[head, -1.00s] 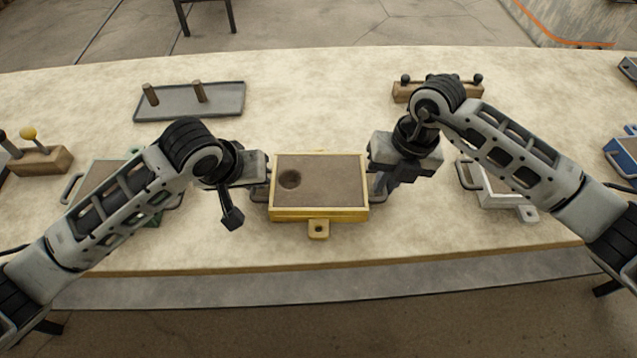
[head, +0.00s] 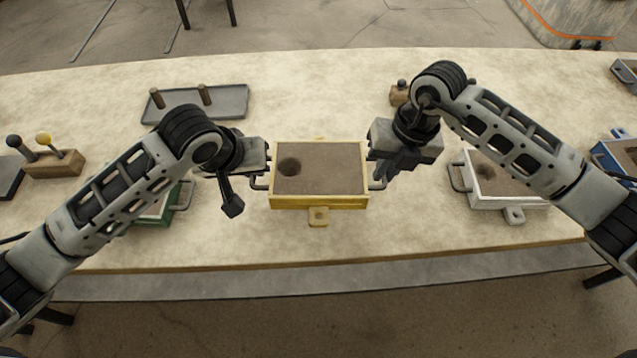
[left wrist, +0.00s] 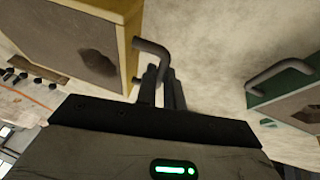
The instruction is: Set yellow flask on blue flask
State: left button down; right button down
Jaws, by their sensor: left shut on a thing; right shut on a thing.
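The yellow flask (head: 320,202) is a yellow-framed box filled with brown sand with a dark round hole, level in the middle of the head view. My left gripper (head: 262,178) is shut on its left handle; the left wrist view shows the fingers (left wrist: 160,90) at this bent handle and part of the yellow frame (left wrist: 128,45). My right gripper (head: 378,180) is shut at its right handle, partly hidden by the wrist. The yellow flask seems held over the table; the gap is hard to judge. The blue flask (head: 606,160) is at the far right, partly cut off.
A white flask (head: 497,202) lies under my right forearm, and a green flask (head: 150,217) lies partly behind my left arm. A grey tray with pegs (head: 230,100) and a block with knobs (head: 55,163) are at left. The table (head: 300,100) is clear behind the yellow flask.

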pick_arm(q)
jog(key=shift+r, duration=0.25)
pick_arm(e)
jog(key=shift+r, duration=0.25)
